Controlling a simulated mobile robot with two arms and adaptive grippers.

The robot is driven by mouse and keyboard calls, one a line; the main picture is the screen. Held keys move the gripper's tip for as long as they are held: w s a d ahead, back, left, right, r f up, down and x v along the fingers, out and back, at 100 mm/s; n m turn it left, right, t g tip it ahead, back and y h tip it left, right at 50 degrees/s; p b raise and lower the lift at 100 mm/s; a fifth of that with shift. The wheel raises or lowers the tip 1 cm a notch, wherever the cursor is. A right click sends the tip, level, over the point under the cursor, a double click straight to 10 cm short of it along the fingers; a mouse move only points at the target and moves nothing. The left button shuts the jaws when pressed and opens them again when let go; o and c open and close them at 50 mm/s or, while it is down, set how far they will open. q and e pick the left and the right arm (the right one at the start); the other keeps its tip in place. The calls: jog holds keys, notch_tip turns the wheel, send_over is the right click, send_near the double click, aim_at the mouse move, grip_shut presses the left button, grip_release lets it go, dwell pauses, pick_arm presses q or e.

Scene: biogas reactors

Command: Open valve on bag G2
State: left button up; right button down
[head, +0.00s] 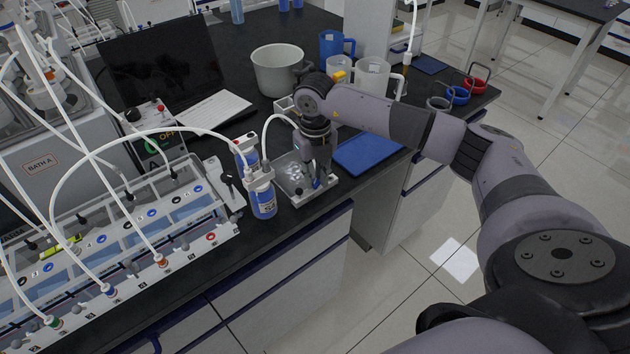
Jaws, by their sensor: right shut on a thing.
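A silvery gas bag (291,176) lies on a light tray (304,200) near the front edge of the black bench. Its label cannot be read, so I cannot tell whether it is G2. My right gripper (318,180) points down over the right part of the bag and is shut on what seems to be the bag's valve. The fingers and wrist hide the valve, so its position cannot be seen. A white tube arches from the bottles towards the bag and passes behind my gripper. My left gripper is not in view.
Two capped bottles with blue labels (263,203) stand just left of the tray. A reactor bath (150,255) with several white tubes fills the left. A blue mat (368,152) lies right of the tray; jugs (371,76) and a white pot (277,72) stand behind.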

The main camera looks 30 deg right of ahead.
aim_at(315, 181)
jog(key=n+b, duration=0.3)
jog(key=n, duration=0.2)
jog(key=shift+f+n, duration=0.1)
jog(key=shift+n, duration=0.2)
jog(key=n+b, duration=0.2)
jog(key=n, duration=0.3)
jog(key=shift+b, duration=0.35)
jog(key=c, duration=1.5)
grip_release()
jog(key=shift+o, duration=0.2)
notch_tip(315, 181, up, 12)
